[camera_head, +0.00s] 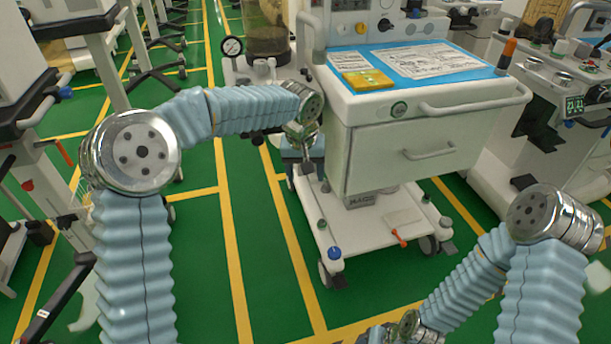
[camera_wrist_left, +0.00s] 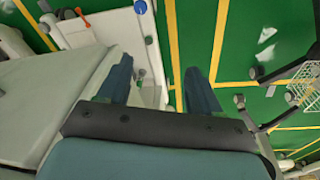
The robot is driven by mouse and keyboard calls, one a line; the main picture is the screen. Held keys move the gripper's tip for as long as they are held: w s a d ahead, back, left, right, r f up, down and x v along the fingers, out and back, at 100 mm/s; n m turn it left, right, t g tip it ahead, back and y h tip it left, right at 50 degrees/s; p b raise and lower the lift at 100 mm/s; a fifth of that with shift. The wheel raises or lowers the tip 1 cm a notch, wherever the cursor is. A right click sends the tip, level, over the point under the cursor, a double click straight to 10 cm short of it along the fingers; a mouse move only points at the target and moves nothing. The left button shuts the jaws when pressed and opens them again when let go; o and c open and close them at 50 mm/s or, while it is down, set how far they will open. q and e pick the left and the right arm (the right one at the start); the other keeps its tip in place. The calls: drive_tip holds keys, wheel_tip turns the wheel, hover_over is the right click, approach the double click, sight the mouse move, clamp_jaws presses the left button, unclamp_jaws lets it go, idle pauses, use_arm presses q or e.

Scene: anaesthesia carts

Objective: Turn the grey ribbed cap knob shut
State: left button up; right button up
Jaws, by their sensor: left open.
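My left gripper (camera_head: 308,165) hangs beside the left side of the white cart (camera_head: 402,150), above its low base. Beyond the fingers, the cart's base shows a small grey round piece (camera_wrist_left: 148,40), a blue-topped knob (camera_wrist_left: 140,7) and a red-ended lever. I cannot tell whether the grey piece is the ribbed cap knob. In the head view, the blue knob (camera_head: 334,253) sits at the base's front left corner. My right gripper is out of view.
The cart has a drawer handle (camera_head: 430,152) and a push bar (camera_head: 475,105). A red-ended lever (camera_head: 398,237) lies on its base. A pressure gauge (camera_head: 232,46) stands behind my left arm. More equipment stands at both sides. Green floor (camera_head: 270,285) is clear in front.

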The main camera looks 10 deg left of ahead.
use_arm(q)
drive_tip(key=shift+s+d+f, duration=0.1)
drive_tip(key=shift+f, duration=0.3)
